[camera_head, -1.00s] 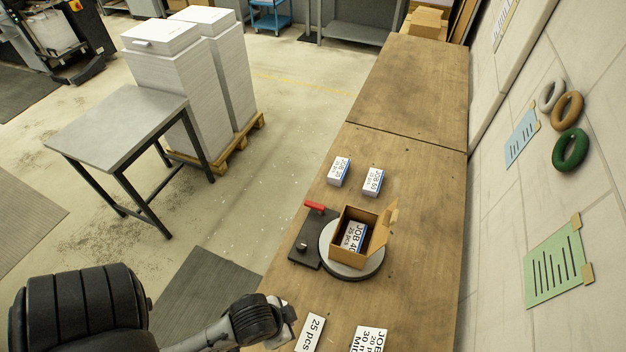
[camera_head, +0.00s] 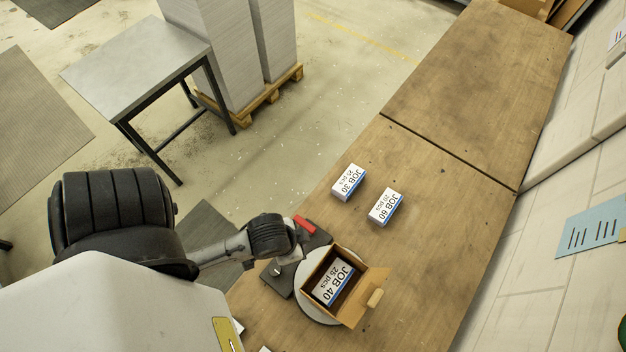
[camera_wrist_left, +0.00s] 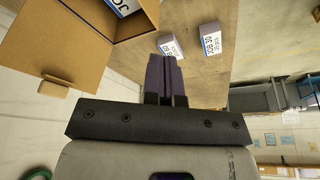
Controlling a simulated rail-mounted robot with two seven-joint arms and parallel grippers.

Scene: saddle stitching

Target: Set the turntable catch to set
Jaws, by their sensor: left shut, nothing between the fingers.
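The turntable (camera_head: 302,292) is a grey disc on the wooden bench, with an open cardboard box (camera_head: 349,312) on it holding a JOB 40 pack (camera_head: 333,281). Beside it is a dark catch plate (camera_head: 276,281) with a red catch handle (camera_head: 304,225) at its far end. My left gripper (camera_head: 292,257) is over the plate, close to the red handle; my wrist partly hides the plate, and I cannot tell whether it touches. In the left wrist view its fingers (camera_wrist_left: 165,76) are together and empty, with the box (camera_wrist_left: 68,45) at upper left. The right gripper is not in view.
A JOB 30 pack (camera_head: 348,182) and a JOB 60 pack (camera_head: 386,207) stand on the bench (camera_head: 440,230) beyond the turntable. The far bench section is clear. A wall runs along the right. A grey table (camera_head: 140,62) and paper stacks stand across the floor.

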